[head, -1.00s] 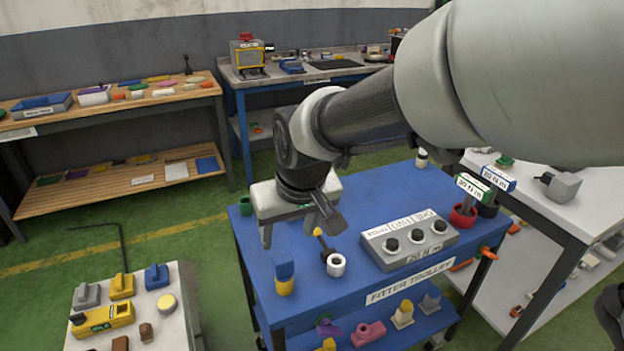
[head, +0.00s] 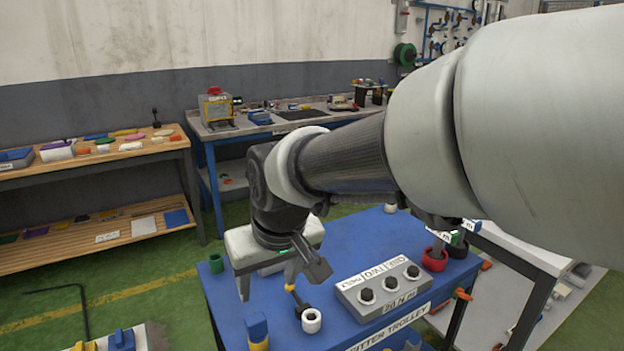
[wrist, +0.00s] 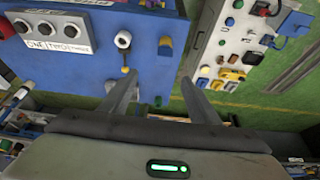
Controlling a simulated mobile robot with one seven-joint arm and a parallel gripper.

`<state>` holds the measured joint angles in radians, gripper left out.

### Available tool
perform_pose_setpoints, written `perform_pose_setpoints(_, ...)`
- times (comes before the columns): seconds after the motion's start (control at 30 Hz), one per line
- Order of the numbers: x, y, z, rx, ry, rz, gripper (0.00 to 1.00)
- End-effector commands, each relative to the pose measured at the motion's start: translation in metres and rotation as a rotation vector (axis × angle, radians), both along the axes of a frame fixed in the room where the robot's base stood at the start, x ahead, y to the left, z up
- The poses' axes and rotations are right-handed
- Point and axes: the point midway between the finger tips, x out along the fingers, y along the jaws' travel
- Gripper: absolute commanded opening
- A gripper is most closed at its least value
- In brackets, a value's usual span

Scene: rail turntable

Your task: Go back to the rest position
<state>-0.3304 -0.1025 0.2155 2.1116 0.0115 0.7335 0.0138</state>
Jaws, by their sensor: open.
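My gripper (head: 270,278) is above the left part of the blue fitter trolley (head: 335,245). In the wrist view my gripper (wrist: 155,85) has its two fingers apart with nothing between them. On the trolley near it stand a white ring-shaped piece (head: 311,321) with a yellow-handled tool beside it and a blue-and-yellow piece (head: 257,330). A grey box with several black knobs (head: 378,290) lies to the right. My arm hides part of the trolley's back and right side.
A wooden bench (head: 150,150) with several small parts stands at the left. A blue-legged bench (head: 205,150) is at the back. A red cup (head: 434,259) stands at the trolley's right. A white table (head: 500,245) is further right.

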Motion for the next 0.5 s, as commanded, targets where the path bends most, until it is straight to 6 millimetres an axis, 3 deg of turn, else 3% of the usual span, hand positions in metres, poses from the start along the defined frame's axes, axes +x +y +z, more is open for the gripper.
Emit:
perform_pose_setpoints(0.17,-0.018,-0.085,0.025,-0.009,-0.045,-0.166,0.56)
perform_pose_setpoints(0.3,-0.049,-0.147,0.033,-0.006,-0.066,-0.304,0.56)
perform_pose_setpoints(0.5,-0.089,-0.2,0.033,0.012,-0.085,-0.446,0.56)
